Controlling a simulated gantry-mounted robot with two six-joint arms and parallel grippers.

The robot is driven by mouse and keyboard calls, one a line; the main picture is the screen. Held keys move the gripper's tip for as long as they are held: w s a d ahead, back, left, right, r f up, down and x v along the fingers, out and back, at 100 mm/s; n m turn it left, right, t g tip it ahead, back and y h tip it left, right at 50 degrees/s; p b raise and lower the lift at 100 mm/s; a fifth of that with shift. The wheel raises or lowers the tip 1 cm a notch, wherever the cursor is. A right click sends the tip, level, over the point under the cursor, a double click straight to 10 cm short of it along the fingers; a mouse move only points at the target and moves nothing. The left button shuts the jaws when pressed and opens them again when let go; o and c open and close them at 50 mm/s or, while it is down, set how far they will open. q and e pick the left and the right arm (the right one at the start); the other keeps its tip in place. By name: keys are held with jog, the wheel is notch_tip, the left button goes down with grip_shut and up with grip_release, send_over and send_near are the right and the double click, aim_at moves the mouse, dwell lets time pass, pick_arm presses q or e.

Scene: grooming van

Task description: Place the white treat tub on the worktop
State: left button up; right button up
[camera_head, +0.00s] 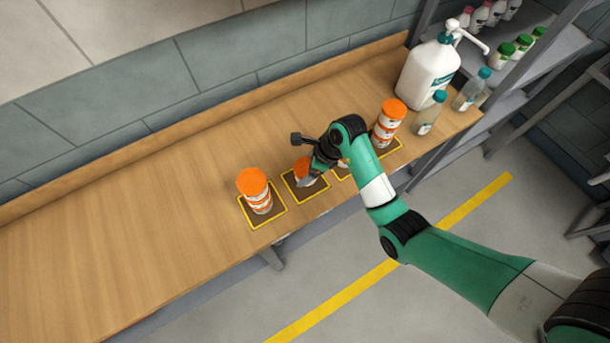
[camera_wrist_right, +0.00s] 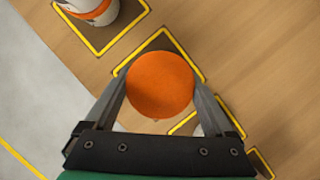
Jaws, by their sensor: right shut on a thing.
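My right gripper (camera_head: 307,178) is shut on an orange-lidded tub (camera_head: 302,166) at the second yellow-edged square (camera_head: 318,190) from the left on the wooden worktop (camera_head: 150,215). In the right wrist view the round orange lid (camera_wrist_right: 160,84) sits between the two fingers, and the body below is hidden. I cannot tell whether the tub touches the worktop. A white tub with orange bands and an orange lid (camera_head: 256,190) stands upright on the leftmost square. A similar tub (camera_head: 388,122) stands at the rightmost square. My left gripper is not in view.
A large white pump bottle (camera_head: 427,75) and clear bottles with teal caps (camera_head: 430,114) stand at the worktop's right end. A metal shelf (camera_head: 540,60) with small bottles is beyond. Another marked square (camera_head: 342,172) lies partly behind my arm. The worktop's left part is clear.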

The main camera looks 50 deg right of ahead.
aim_at(305, 174)
jog(key=shift+w+f, duration=0.15)
jog(key=shift+f, duration=0.15)
notch_tip(305, 174, down, 3)
jog(key=shift+f+b, duration=0.1)
jog(key=shift+b, duration=0.75)
jog(key=shift+w, duration=0.1)
jog(key=o, duration=1.2)
jog(key=shift+c, duration=0.2)
jog(key=shift+r+p, duration=0.3)
jog(key=shift+r, duration=0.2)
jog(key=p+v, duration=0.3)
jog(key=v, duration=0.8)
jog(key=shift+s+p, duration=0.25)
jog(key=shift+p, duration=0.1)
